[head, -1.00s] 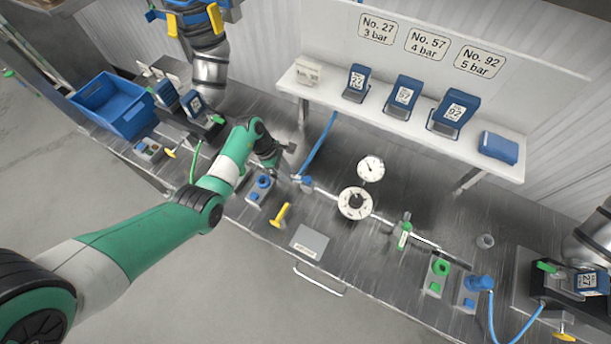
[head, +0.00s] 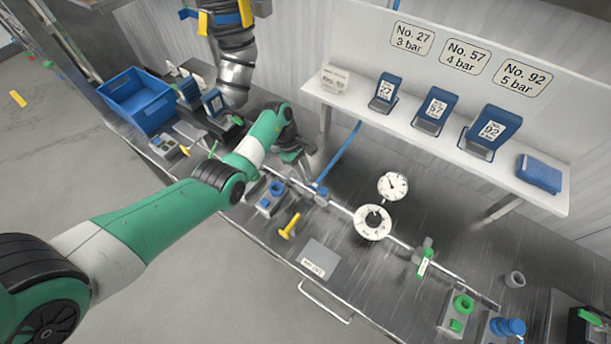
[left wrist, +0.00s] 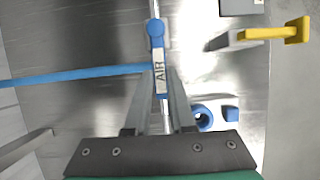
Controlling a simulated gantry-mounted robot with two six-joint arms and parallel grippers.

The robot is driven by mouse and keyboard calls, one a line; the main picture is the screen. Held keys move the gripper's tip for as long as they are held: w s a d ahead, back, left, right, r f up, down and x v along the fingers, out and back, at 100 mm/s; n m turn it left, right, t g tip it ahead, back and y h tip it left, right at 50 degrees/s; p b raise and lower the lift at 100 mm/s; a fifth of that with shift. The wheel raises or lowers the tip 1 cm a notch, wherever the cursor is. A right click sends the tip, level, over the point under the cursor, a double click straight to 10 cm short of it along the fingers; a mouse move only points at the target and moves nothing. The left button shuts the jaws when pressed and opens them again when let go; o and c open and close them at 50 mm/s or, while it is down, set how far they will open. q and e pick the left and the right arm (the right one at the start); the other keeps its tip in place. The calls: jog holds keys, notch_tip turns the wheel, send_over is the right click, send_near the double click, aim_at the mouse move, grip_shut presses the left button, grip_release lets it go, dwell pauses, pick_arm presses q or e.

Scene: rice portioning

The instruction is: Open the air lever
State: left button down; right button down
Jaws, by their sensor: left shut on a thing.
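The air lever (left wrist: 160,76) is a white piece marked AIR below a blue round fitting (left wrist: 155,34) on a thin metal pipe. In the left wrist view it points back between the fingers, about in line with the pipe. In the head view the blue fitting (head: 321,196) sits on the pipe at the bench's middle. My left gripper (head: 306,172) is beside it, low over the bench. In the left wrist view its fingers (left wrist: 159,85) are on both sides of the lever, shut on it. The lever's near end is hidden. My right gripper is not in view.
A blue hose (head: 341,152) runs from the fitting to the back. A yellow handle (head: 289,225) and a blue-button box (head: 270,198) stand close by. Two gauges (head: 393,186) and a green lever (head: 424,263) follow along the pipe. A shelf (head: 410,128) stands behind.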

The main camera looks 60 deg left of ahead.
pick_arm(q)
jog(key=c, duration=0.8)
grip_release()
jog(key=shift+o, duration=0.2)
jog(key=p+v, duration=0.2)
jog(key=v, duration=0.9)
jog(key=shift+r, duration=0.3)
